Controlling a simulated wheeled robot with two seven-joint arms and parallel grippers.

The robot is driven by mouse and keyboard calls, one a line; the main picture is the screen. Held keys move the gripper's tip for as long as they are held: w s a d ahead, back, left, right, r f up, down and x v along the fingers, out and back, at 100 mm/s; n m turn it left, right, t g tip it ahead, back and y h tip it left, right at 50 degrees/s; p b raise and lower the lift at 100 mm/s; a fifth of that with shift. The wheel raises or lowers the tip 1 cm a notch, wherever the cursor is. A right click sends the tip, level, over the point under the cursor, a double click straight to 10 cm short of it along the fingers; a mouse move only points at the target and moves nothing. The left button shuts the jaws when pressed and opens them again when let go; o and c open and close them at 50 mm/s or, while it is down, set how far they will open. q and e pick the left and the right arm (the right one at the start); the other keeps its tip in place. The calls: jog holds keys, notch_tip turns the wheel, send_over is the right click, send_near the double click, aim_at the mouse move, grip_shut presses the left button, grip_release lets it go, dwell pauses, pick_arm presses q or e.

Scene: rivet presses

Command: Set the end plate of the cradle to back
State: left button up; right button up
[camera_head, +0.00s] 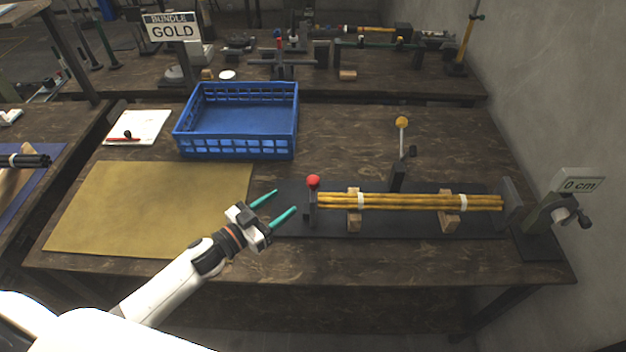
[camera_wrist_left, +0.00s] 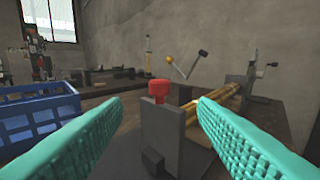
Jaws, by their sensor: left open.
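The cradle's black base (camera_head: 400,222) lies on the bench at the right. Its end plate (camera_head: 310,204), a dark upright plate with a red knob (camera_head: 313,181) on top, stands at the left end of a bundle of gold rods (camera_head: 410,202). In the left wrist view the end plate (camera_wrist_left: 163,137) and its red knob (camera_wrist_left: 159,90) stand ahead, between and beyond my fingertips. My left gripper (camera_head: 279,206) is open and empty, just left of the end plate, with teal fingers apart and not touching it. My right gripper is not in view.
A blue crate (camera_head: 238,152) stands behind a tan mat (camera_head: 150,205). A yellow-knobbed lever (camera_head: 401,123) rises behind the rods. A "GOLD" sign (camera_head: 172,28) stands at the back.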

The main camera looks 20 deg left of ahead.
aim_at(312, 179)
pick_arm(q)
jog(key=p+x, duration=0.1)
jog(key=x, duration=1)
jog(key=shift+w+p, duration=0.25)
jog(key=shift+p, duration=0.05)
grip_shut()
